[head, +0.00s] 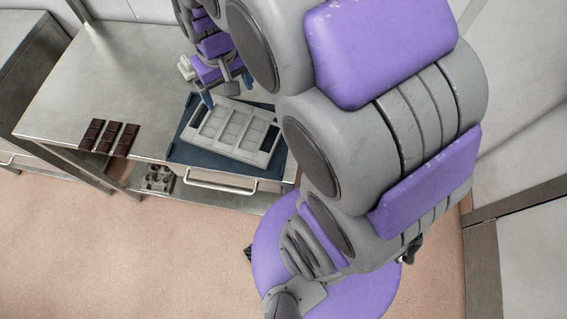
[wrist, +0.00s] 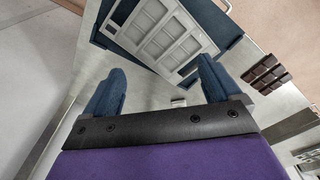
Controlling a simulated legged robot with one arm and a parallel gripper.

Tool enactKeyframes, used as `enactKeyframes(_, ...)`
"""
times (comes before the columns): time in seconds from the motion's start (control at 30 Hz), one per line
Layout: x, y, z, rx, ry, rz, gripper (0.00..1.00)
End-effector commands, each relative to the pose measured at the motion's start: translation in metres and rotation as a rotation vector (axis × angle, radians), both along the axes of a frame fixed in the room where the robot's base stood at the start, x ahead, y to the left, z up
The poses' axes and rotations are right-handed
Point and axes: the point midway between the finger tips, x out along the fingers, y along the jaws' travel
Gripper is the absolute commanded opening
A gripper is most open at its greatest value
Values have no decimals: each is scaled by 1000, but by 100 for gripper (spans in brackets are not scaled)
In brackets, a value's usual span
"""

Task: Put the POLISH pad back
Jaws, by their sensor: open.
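I cannot make out a pad marked POLISH in either view. My gripper (head: 228,93) is open above the steel bench, beside the back edge of the grey mould (head: 233,130). In the wrist view, my gripper (wrist: 160,68) shows two blue fingers spread apart with nothing held between them. The mould (wrist: 160,32) lies past the fingertips on a dark blue mat (head: 185,152). A small pale piece (wrist: 178,102) shows on the bench between the fingers, too small to identify. My arm hides the bench's right side in the head view.
Three dark chocolate bars (head: 110,137) lie at the bench's (head: 110,65) front left. A handle (head: 220,187) runs along the front edge. A grey piece with holes (head: 157,178) sits on the lower shelf. The bench's back left is clear.

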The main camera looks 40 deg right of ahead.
Motion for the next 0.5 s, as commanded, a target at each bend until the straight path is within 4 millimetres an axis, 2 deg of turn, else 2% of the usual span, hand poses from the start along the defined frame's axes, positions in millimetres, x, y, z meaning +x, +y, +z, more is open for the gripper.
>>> enactKeyframes(0.03,-25,1,5,2,16,2,91)
enactKeyframes(0.2,-105,4,7,9,99,11,91)
enactKeyframes(0.3,-147,6,6,13,139,18,91)
enactKeyframes(0.4,-181,7,3,14,176,26,91)
enactKeyframes(0.5,-204,7,0,13,202,32,91)
